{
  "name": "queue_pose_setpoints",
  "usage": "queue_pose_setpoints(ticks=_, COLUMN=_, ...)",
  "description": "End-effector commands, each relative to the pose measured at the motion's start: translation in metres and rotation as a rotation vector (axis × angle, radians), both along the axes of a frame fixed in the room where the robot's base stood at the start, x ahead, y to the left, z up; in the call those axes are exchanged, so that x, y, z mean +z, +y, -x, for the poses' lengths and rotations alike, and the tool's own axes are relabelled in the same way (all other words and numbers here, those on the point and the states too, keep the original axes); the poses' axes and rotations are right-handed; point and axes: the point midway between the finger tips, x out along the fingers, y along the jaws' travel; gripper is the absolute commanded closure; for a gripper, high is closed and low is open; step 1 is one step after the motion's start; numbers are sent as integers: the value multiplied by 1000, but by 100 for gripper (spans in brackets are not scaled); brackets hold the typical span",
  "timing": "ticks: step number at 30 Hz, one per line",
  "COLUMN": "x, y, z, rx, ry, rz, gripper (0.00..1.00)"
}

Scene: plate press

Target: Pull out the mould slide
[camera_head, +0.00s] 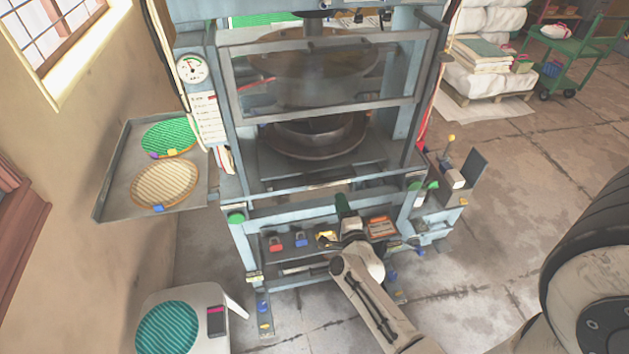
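The press (229,115) stands in the middle, a blue-grey frame with a clear guard panel across its upper front. Below the panel, a dark round mould (313,148) sits on a flat plate (270,172), which looks like the mould slide and lies inside the frame. My gripper (346,217) is at the press's lower front, below the front crossbar and above the lower shelf. A dark green piece shows at its tip; I cannot tell whether it is a finger or a handle. The gripper's opening is too small and covered to judge.
A shelf with red and blue padlocks (301,240) lies under my gripper. A side tray (112,180) with round discs juts out left. A white stool (205,290) stands front left, a small side box (452,200) right.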

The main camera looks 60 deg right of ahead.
Motion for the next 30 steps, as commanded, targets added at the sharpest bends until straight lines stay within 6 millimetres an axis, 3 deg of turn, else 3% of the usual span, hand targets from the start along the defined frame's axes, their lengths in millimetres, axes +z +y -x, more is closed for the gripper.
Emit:
queue_pose_setpoints(ticks=18, x=-1, y=-71, z=-61, rx=2, ry=1, rz=2, gripper=74)
queue_pose_setpoints(ticks=30, x=0, y=-79, z=-69, rx=4, ry=3, rz=1, gripper=74)
